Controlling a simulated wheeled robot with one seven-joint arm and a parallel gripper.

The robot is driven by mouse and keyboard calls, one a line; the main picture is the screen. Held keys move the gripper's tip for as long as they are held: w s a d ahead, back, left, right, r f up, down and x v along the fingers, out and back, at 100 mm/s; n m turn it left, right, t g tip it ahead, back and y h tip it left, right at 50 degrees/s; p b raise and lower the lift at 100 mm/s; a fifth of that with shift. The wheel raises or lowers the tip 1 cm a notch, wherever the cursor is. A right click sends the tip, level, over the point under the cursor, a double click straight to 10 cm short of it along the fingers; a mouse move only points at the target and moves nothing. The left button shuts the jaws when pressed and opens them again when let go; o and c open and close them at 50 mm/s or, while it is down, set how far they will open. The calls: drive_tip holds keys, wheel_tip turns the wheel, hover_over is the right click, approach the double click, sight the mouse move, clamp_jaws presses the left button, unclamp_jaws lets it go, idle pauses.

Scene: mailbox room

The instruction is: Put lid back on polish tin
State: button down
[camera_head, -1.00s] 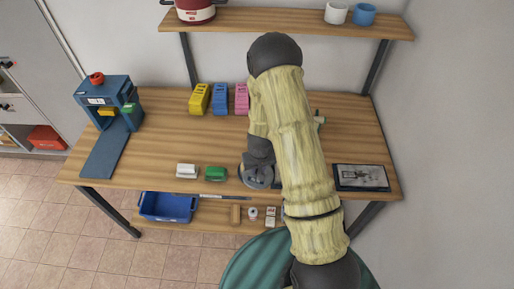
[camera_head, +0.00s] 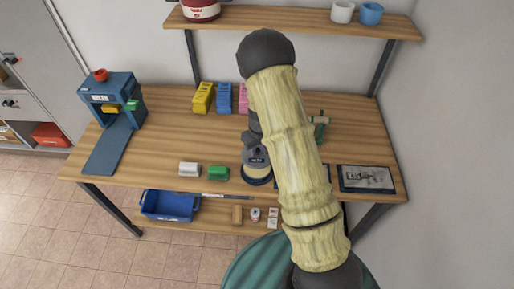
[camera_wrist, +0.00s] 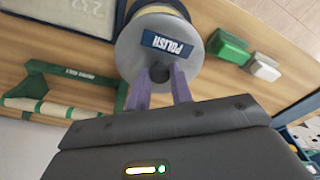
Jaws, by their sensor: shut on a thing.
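The grey round lid (camera_head: 256,157) has a dark label reading POLISH, clear in the wrist view (camera_wrist: 140,55). My gripper (camera_wrist: 162,78) is shut on the lid's dark knob (camera_wrist: 177,75). The tin (camera_head: 257,179) is on the workbench, with a pale yellow rim or content and dark wall showing at the front beneath the lid. In the wrist view part of the tin (camera_wrist: 160,9) shows past the lid's edge. The lid overlaps the tin but sits off its centre in both views; I cannot tell whether they touch. In the head view my arm hides most of the gripper.
A green block (camera_head: 218,174) and a white block (camera_head: 189,169) lie left of the tin. A framed plate (camera_head: 366,179) lies right. A green tool (camera_head: 318,127) is behind my arm. Yellow, blue and pink boxes stand at the back. A blue press (camera_head: 112,105) stands far left.

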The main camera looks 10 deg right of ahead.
sight(258, 155)
drive_tip(key=shift+f+b, duration=2.3)
drive_tip(key=shift+f, duration=0.9)
drive_tip(key=shift+f+b, duration=0.15)
drive_tip(key=shift+b, duration=0.3)
idle(0.4)
drive_tip(key=c, duration=0.7)
unclamp_jaws()
drive_tip(key=shift+r+p, duration=2.35)
drive_tip(key=shift+r, duration=1.2)
